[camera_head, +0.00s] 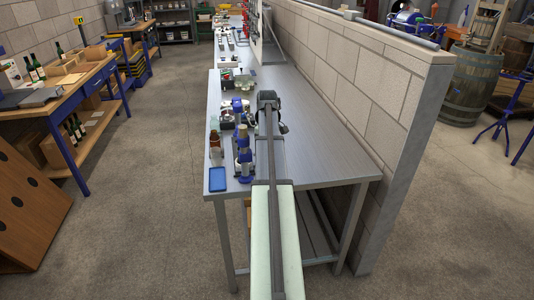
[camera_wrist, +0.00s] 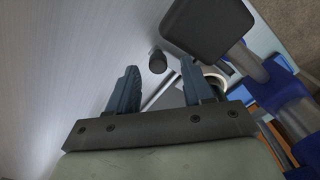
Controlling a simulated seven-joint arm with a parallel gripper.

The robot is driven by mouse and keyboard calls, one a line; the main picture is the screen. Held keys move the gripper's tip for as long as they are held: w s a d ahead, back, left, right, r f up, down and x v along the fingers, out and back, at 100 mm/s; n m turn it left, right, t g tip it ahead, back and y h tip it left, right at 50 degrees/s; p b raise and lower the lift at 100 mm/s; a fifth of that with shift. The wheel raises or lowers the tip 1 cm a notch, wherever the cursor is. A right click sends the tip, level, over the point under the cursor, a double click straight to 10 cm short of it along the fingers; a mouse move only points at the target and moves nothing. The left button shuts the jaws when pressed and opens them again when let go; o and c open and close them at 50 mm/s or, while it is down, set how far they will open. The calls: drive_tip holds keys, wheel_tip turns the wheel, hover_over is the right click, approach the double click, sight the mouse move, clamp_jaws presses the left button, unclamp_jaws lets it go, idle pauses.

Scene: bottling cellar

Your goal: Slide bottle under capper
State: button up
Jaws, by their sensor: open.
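The capper (camera_head: 243,160) is a blue and metal device standing near the left front of the steel table. Its blue frame (camera_wrist: 285,105) and a dark block (camera_wrist: 208,28) also show at the right in the wrist view. A small brown bottle (camera_head: 214,140) appears to stand just left of the capper, apart from my gripper. In the wrist view my gripper (camera_wrist: 158,78) is open with nothing between its fingers. It is over the table beside the capper, with a dark knob (camera_wrist: 157,62) beyond the fingertips. The bottle cannot be made out clearly in the wrist view.
A blue tray (camera_head: 217,179) lies at the table's front left corner. Small containers and a greenish bin (camera_head: 244,87) stand farther back. The steel table (camera_head: 320,140) is bare to the right of my arm, up to a block wall (camera_head: 380,80).

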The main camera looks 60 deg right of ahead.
wheel_tip(320, 180, up, 11)
idle(0.4)
idle(0.5)
